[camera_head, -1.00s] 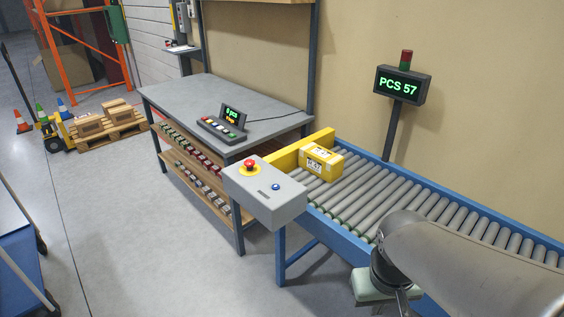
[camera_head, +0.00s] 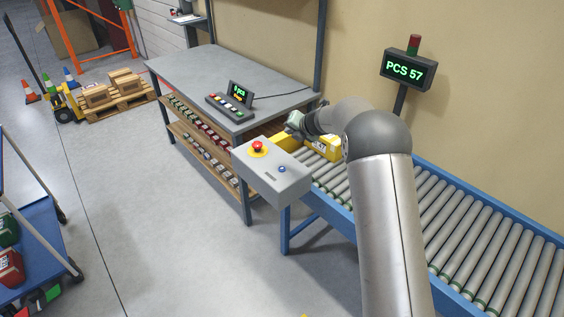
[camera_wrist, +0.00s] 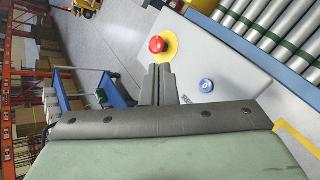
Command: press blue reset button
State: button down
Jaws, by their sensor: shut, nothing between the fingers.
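The blue reset button (camera_head: 282,169) is a small round knob on the sloped top of a grey control box (camera_head: 286,187) at the conveyor's end. A red emergency button (camera_head: 257,147) on a yellow disc sits on the same box, to its left. In the wrist view the blue button (camera_wrist: 206,86) lies just right of my gripper (camera_wrist: 158,70), and the red one (camera_wrist: 157,44) shows just past the fingertips. My gripper is shut and empty. In the head view it is over the conveyor end behind the box, its fingertips not clearly visible. I see no contact with the button.
A grey workbench (camera_head: 215,75) with a small keypad display (camera_head: 230,103) stands left of the conveyor. A post display (camera_head: 403,70) reads PCS 57. A blue cart (camera_head: 40,240) stands at the left.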

aim_at(284, 170)
jog(key=f+n, duration=0.1)
jog(key=a+f+n+g, duration=0.1)
jog(key=f, duration=0.1)
jog(key=s+a+f+n+g, duration=0.1)
jog(key=shift+a+f+n, duration=0.15)
jog(key=shift+f+n, duration=0.05)
jog(key=shift+n, duration=0.1)
jog(key=shift+f, duration=0.1)
notch_tip(284, 170, down, 9)
jog(key=b, duration=0.6)
jog(key=shift+r, duration=0.2)
dwell(1.5)
jog(key=shift+f+b, duration=0.3)
jog(key=shift+f, duration=0.1)
jog(key=shift+f, duration=0.4)
dwell(0.5)
jog(key=shift+r, duration=0.1)
jog(key=shift+r+p, duration=0.45)
jog(key=shift+r, duration=0.25)
